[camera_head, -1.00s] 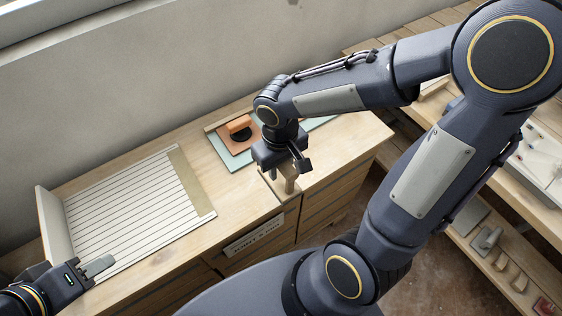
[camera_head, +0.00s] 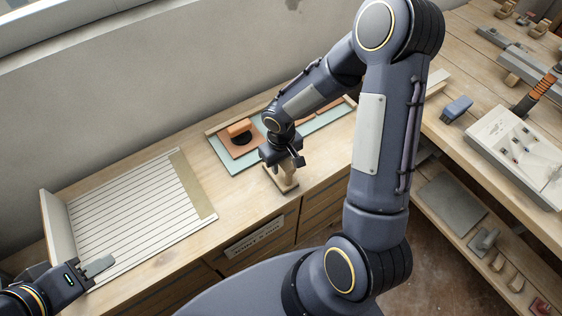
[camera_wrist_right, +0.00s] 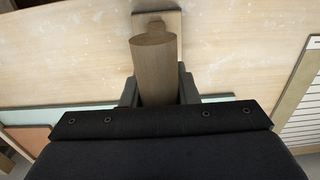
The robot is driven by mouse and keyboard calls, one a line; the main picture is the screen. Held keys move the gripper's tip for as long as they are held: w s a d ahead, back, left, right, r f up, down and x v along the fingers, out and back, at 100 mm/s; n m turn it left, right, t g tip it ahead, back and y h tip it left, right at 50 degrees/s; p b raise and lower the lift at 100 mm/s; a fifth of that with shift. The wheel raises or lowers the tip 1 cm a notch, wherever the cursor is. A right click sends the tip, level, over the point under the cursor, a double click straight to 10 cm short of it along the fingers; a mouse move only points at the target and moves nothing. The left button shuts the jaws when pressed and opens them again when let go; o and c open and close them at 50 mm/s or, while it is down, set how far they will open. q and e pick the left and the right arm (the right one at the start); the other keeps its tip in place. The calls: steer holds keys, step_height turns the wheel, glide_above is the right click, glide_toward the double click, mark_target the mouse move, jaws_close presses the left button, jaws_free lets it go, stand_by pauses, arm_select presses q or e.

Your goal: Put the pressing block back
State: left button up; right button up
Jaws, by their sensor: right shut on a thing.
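The pressing block (camera_head: 287,184) is a pale wooden plate with an upright wooden handle, near the front edge of the light wooden table. My right gripper (camera_head: 284,163) is shut on its handle from above. In the right wrist view the round handle (camera_wrist_right: 154,68) stands between the fingers, with part of the plate (camera_wrist_right: 170,21) beyond it. I cannot tell whether the plate touches the table. My left gripper (camera_head: 99,266) is at the lower left, by the near edge of the slatted white board (camera_head: 135,210). Its fingers are too small to read.
A workbench with a white tray (camera_head: 515,150) and tools stands at the right. Table between slatted board and mat is clear.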

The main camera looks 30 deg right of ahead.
steer(key=shift+f+b, duration=0.2)
steer(key=shift+b, duration=0.1)
steer(key=o, duration=0.9)
steer(key=shift+o, duration=0.2)
step_height(320, 180, up, 12)
steer(key=shift+r, duration=0.1)
steer(key=s+a+r+m+t+y, duration=0.1)
steer(key=s+r, duration=0.3)
steer(key=s, duration=0.4)
steer(key=s+a+r+m+t+y, duration=0.1)
steer(key=s+r+t, duration=0.3)
steer(key=s, duration=0.4)
steer(key=shift+s+r+m+t+y, duration=0.3)
steer(key=shift+s+r+m+y, duration=0.1)
steer(key=shift+r+y, duration=0.45)
steer(key=shift+d, duration=0.1)
